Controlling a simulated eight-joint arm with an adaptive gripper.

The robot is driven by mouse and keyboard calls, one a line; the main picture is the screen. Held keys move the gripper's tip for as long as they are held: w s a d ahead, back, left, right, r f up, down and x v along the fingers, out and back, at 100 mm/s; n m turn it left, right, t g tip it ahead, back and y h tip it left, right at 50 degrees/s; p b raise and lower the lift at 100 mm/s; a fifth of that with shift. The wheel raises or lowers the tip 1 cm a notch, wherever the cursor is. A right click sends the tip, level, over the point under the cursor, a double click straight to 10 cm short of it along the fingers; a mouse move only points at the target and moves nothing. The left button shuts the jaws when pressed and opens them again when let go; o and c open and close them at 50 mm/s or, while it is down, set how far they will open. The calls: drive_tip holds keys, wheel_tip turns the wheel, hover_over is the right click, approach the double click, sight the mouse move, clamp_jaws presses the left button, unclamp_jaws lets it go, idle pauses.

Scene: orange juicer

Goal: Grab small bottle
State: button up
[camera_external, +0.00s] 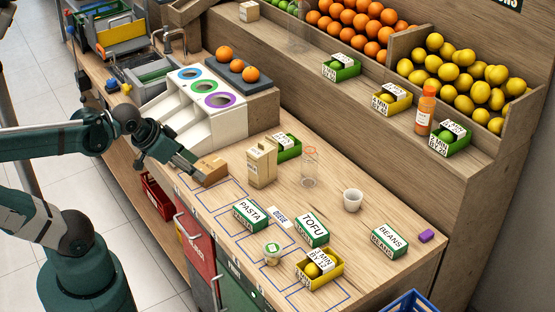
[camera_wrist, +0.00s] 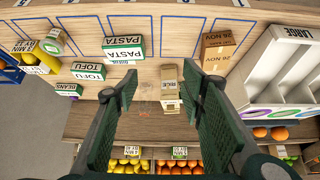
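A small clear bottle (camera_external: 309,170) with an orange ring at its top stands upright on the counter, right of the beige carton. In the wrist view only a faint orange ring, likely its top, shows below the rice carton. An orange-filled bottle (camera_external: 425,112) stands on the shelf at the right, and a taller clear bottle (camera_external: 298,32) stands on the upper shelf. My gripper (camera_external: 190,166) is at the counter's left part, beside the brown box and apart from the clear bottles. In the wrist view my gripper (camera_wrist: 161,82) is open, with nothing held between its fingers.
The beige rice carton (camera_external: 261,164) stands between my gripper and the small clear bottle; it also shows in the wrist view (camera_wrist: 170,88). A brown box (camera_external: 211,167), pasta box (camera_external: 250,215), tofu box (camera_external: 311,230) and white cup (camera_external: 352,200) stand nearby. White bins (camera_external: 205,110) are behind.

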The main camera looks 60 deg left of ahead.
drive_tip(key=shift+o, duration=0.5)
drive_tip(key=shift+o, duration=1.3)
drive_tip(key=shift+r, duration=0.15)
wheel_tip(320, 180, up, 5)
drive_tip(key=t, duration=0.6)
hover_over(303, 160)
drive_tip(key=s, duration=0.2)
wheel_tip(303, 160, down, 14)
drive_tip(key=shift+w+f, duration=0.1)
drive_tip(key=shift+f, duration=0.1)
drive_tip(key=shift+w, duration=0.15)
